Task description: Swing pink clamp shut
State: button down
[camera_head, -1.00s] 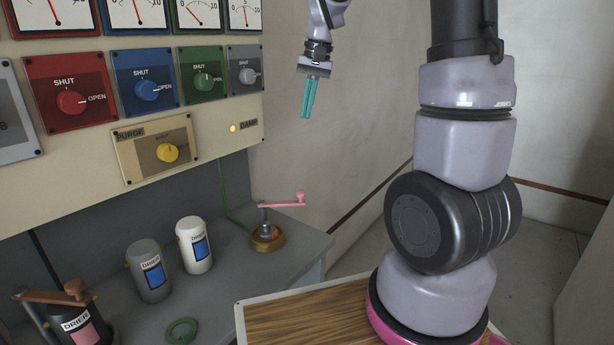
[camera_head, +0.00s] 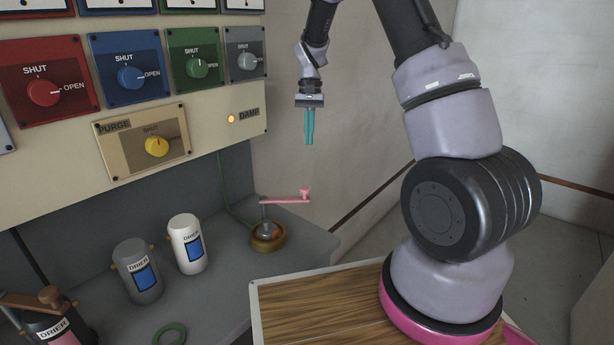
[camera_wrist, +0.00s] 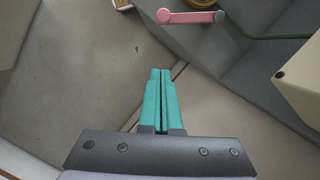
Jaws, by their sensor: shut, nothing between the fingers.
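The pink clamp (camera_head: 284,198) is a pink bar with an upright knob at its right end, on a grey post over a round brass base (camera_head: 267,237) at the right end of the grey bench. The bar sticks out to the right past the base. In the wrist view the pink clamp (camera_wrist: 188,17) shows at the top, its knob to the left. My gripper (camera_head: 309,142) has teal fingers that are shut and empty. It points down and hangs above the clamp, apart from it. In the wrist view the gripper's fingers (camera_wrist: 160,72) are together, with floor behind them.
A white drier (camera_head: 188,243) and a grey drier (camera_head: 138,270) stand left of the clamp. Another drier with a brown clamp arm (camera_head: 25,301) is at lower left. A green ring (camera_head: 170,335) lies on the bench. The panel's lit DAMP lamp (camera_head: 231,119) is above. A wall stands behind my gripper.

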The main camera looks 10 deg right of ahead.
jog(key=shift+f, duration=0.15)
jog(key=s+a+f, duration=0.2)
jog(key=s+f, duration=0.4)
jog(key=f, duration=0.4)
jog(key=shift+a, duration=0.1)
